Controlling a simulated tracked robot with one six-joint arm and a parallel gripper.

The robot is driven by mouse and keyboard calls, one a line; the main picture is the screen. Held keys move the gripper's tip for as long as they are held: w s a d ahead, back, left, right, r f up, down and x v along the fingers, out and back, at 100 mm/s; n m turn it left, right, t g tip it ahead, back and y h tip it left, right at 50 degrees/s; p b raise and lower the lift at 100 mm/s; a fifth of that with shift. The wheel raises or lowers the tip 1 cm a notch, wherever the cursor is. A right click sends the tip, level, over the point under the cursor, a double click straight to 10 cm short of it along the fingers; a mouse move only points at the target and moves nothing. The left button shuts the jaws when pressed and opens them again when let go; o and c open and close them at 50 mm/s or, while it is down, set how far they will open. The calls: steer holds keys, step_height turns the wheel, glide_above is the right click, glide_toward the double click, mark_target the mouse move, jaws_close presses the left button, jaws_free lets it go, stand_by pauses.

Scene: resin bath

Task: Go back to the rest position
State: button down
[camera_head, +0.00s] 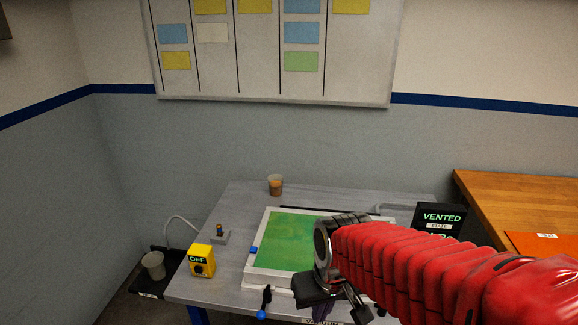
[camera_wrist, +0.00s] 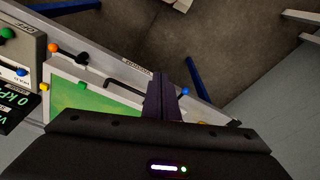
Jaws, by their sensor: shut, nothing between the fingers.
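My gripper (camera_head: 322,308) is above the front edge of the grey table, in front of the green panel, pointing down. In the wrist view its dark purple fingers (camera_wrist: 160,92) are together with nothing between them. My red sleeved arm reaches in from the right and hides part of the table and panel. The green panel (camera_head: 285,238) lies in a white frame (camera_head: 262,272) on the table; it also shows in the wrist view (camera_wrist: 92,103). My gripper is apart from it, as far as I can see.
A black display reads VENTED (camera_head: 441,217). A grey cup (camera_head: 153,264) stands lower left. A wooden bench (camera_head: 500,190) is at right.

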steer(key=s+d+r+m+t, duration=0.3)
steer(key=s+d+r, duration=0.5)
steer(key=d+r, duration=0.1)
steer(key=shift+d+r+t+h, duration=0.2)
steer(key=shift+t+h, duration=0.1)
steer(key=shift+h, duration=0.1)
steer(key=shift+d, duration=0.1)
